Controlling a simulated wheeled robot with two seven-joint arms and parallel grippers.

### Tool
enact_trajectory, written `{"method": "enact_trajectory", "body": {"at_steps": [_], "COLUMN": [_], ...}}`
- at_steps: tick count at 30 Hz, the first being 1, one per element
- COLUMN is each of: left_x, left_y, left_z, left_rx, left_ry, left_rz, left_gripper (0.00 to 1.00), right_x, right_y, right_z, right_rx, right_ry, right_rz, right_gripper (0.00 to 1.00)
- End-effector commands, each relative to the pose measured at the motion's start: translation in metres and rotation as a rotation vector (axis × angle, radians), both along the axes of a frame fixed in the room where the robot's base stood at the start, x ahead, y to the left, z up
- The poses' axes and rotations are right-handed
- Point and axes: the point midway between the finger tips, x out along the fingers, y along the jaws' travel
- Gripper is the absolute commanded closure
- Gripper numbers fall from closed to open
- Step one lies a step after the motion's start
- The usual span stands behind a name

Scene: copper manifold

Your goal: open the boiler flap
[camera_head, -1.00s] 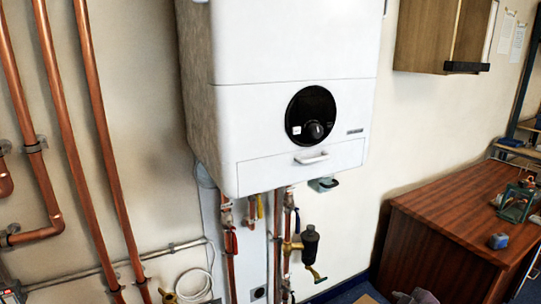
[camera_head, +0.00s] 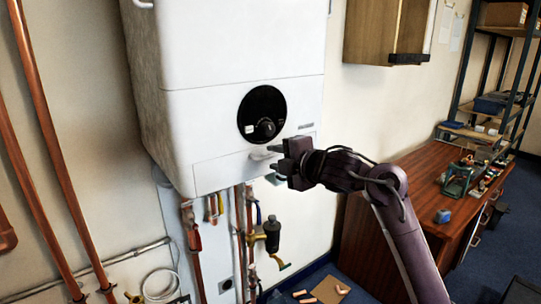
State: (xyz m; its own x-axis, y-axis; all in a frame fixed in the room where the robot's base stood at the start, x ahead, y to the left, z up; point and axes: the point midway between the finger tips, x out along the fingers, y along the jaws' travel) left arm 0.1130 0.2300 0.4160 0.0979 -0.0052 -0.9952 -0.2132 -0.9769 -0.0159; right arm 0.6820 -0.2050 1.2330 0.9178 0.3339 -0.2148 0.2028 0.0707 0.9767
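The white boiler (camera_head: 200,115) hangs on the wall. Its flap (camera_head: 215,172) is the low front panel, flush with the front and closed. A small white bar handle (camera_head: 260,154) sticks out near the flap's top edge. My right gripper (camera_head: 277,157) comes in from the right at the handle's right end. Its two dark fingers are apart, one above the other, and the handle's right end lies close to the gap between them. I cannot tell whether they touch it. The gripper and arm hide the flap's right part. My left gripper is not in view.
Copper pipes (camera_head: 45,130) run down the wall at left. Pipes and a black-bodied valve (camera_head: 272,235) hang below the boiler. A wooden cabinet (camera_head: 375,30) is on the wall at right, above a brown desk (camera_head: 355,235). Shelving stands at far right.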

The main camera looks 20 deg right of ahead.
Motion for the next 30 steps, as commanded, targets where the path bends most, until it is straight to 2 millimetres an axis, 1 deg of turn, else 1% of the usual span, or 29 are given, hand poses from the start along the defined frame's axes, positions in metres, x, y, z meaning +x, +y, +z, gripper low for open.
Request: {"method": "enact_trajectory", "body": {"at_steps": [1,5,14,21,30], "left_x": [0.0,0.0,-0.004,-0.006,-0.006], "left_y": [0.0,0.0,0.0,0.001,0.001], "left_z": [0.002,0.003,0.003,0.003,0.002], "left_rx": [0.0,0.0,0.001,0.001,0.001], "left_ry": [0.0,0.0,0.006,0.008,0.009], "left_rz": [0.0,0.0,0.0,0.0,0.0], "left_gripper": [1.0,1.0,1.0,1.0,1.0], "right_x": [0.006,0.015,0.018,0.017,0.017], "right_y": [0.002,0.006,0.006,0.006,0.006], "right_z": [0.0,-0.003,-0.004,-0.004,-0.004], "right_rx": [0.004,0.002,0.0,0.001,0.001], "right_ry": [0.0,0.001,-0.001,-0.001,-0.001], "right_rz": [0.0,0.001,0.0,0.0,-0.001], "right_gripper": [0.69,0.69,0.69,1.0,1.0]}}
